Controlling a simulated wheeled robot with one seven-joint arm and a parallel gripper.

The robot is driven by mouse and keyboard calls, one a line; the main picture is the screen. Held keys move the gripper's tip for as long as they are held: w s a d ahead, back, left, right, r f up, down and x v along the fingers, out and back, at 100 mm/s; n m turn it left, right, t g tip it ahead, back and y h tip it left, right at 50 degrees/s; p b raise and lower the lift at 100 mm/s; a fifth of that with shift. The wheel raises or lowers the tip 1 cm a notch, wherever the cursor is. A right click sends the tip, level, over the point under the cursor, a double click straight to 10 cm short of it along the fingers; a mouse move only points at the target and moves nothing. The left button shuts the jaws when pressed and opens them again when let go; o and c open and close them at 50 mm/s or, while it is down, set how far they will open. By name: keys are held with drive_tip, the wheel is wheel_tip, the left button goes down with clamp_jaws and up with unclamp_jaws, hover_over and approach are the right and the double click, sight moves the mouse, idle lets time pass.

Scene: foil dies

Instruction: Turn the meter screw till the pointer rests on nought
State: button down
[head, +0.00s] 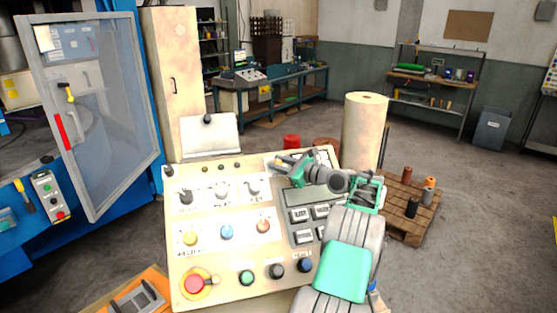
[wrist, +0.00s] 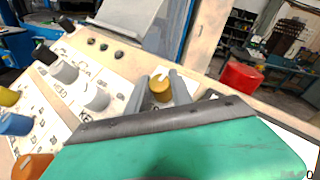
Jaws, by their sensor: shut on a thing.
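The meter screw, a brass-coloured slotted screw head (wrist: 160,90), stands between the two grey fingers of my gripper (wrist: 160,95) in the wrist view. The fingers are shut on its sides. In the head view my gripper (head: 280,161) reaches to the upper right part of the sloped cream control panel (head: 215,262). The meter's face and pointer cannot be made out in either view; my gripper and arm cover much of that part of the panel.
The panel carries several knobs and buttons, including a red emergency button (head: 195,284) and a blue knob (head: 227,232). Dark keys (head: 299,215) lie close to my arm. A tall cream roll (head: 362,130) stands behind the panel, and a pallet (head: 408,225) with spools stands right.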

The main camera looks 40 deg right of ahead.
drive_tip(key=shift+n+y, duration=0.3)
drive_tip(key=c, duration=1.1)
unclamp_jaws()
drive_tip(key=shift+c, duration=0.2)
drive_tip(key=s, duration=0.2)
drive_tip(key=s+b, duration=0.1)
drive_tip(key=s, duration=0.2)
drive_tip(key=s+r+b, duration=0.1)
drive_tip(key=s, duration=0.1)
drive_tip(key=shift+s+d, duration=0.35)
drive_tip(key=shift+s, duration=0.05)
